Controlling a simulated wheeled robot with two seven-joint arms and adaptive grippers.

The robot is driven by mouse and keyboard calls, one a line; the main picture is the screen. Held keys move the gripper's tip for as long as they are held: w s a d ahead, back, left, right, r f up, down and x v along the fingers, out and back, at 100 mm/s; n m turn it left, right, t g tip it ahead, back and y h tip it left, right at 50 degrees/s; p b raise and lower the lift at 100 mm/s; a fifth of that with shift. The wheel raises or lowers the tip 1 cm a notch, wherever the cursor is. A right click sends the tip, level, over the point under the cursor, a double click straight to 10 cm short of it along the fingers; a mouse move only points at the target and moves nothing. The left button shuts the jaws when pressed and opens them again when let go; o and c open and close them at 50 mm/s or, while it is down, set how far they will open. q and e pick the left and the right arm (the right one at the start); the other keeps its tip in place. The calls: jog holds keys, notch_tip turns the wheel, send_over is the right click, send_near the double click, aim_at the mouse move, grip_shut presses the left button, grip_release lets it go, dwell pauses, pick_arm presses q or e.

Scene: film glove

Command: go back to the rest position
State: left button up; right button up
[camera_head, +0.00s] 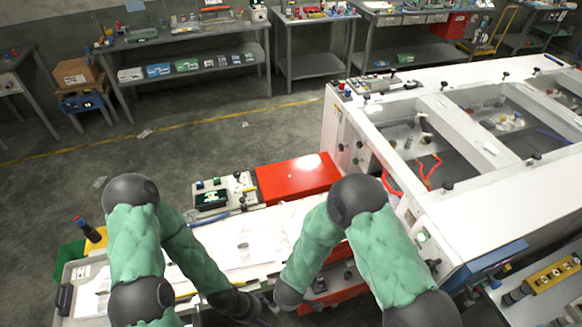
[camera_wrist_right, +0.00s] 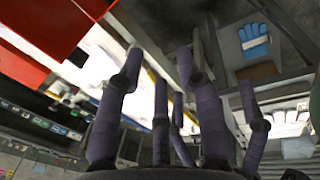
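My left arm (camera_head: 140,240), in a green cover, comes in from the left and bends down to a dark wrist at the bottom edge. My left gripper (camera_head: 245,308) is low in the head view, partly cut off, and its opening does not show. My right arm (camera_head: 375,250), also covered in green, folds back toward the bottom middle; its gripper is hidden there. In the right wrist view, the right gripper (camera_wrist_right: 188,75) has its dark purple-grey fingers spread apart, with nothing visible between them.
A white worktop (camera_head: 265,235) lies below my arms, with a red box (camera_head: 298,177) at its far edge. A large white machine (camera_head: 450,140) stands close on the right. Grey benches (camera_head: 190,45) line the back. The floor (camera_head: 90,150) at left is largely clear.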

pick_arm(q)
notch_tip(320, 180, down, 22)
jog(key=b, duration=2.2)
jog(key=shift+w+f, duration=0.25)
jog(key=shift+w, duration=0.1)
pick_arm(e)
jog(key=s+d+f+m+y, duration=0.1)
jog(key=d+f+m, duration=0.4)
jog(key=f+m, duration=0.6)
jog(key=s+d+f+m+g+y, duration=0.1)
jog(key=d+f+m, duration=0.5)
jog(key=f+m, duration=0.6)
jog(key=shift+s+d+f+g+y, duration=0.2)
jog(key=shift+s+f+g+y, duration=0.1)
jog(key=shift+s+f+y, duration=0.4)
jog(key=shift+s, duration=0.1)
